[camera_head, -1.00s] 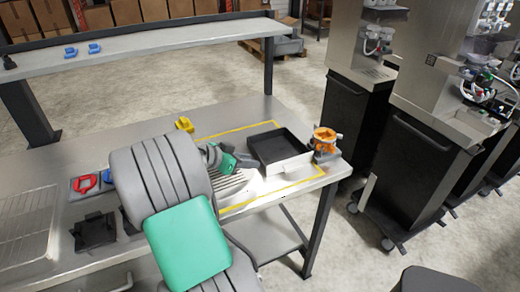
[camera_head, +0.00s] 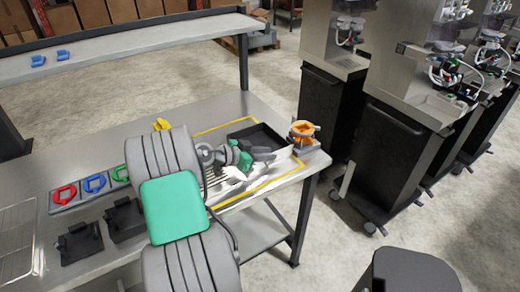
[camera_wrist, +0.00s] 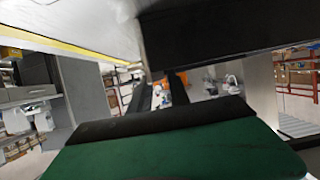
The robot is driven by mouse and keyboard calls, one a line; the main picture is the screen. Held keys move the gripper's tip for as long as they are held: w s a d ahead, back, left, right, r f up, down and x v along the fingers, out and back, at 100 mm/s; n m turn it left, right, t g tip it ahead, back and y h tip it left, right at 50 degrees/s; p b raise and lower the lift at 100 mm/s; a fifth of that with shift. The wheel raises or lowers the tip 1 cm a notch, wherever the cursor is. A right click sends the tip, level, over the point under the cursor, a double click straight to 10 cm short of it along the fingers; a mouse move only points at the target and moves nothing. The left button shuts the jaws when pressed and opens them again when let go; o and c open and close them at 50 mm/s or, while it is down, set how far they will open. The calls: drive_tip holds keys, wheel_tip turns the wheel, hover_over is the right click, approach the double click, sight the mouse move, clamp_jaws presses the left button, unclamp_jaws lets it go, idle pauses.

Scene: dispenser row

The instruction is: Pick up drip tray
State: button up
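The drip tray (camera_head: 264,135) looks like a shallow black tray, lying inside the yellow outline near the right end of the steel table. My gripper (camera_head: 268,156) is at its near side in the head view and hides most of its front wall. In the wrist view the two dark fingers of my gripper (camera_wrist: 159,90) stand apart with a gap between them. A large dark face, likely the drip tray (camera_wrist: 235,28), fills the upper right there, close to the fingers. I cannot tell whether they touch it.
An orange-topped fixture (camera_head: 302,132) stands just right of the tray. A yellow block (camera_head: 161,124) is behind my arm. Red, blue and green ring-like parts (camera_head: 94,183) and black holders (camera_head: 80,243) lie at left. Tall dispensers (camera_head: 400,130) stand beyond the table.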

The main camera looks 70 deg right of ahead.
clamp_jaws()
idle(1.1)
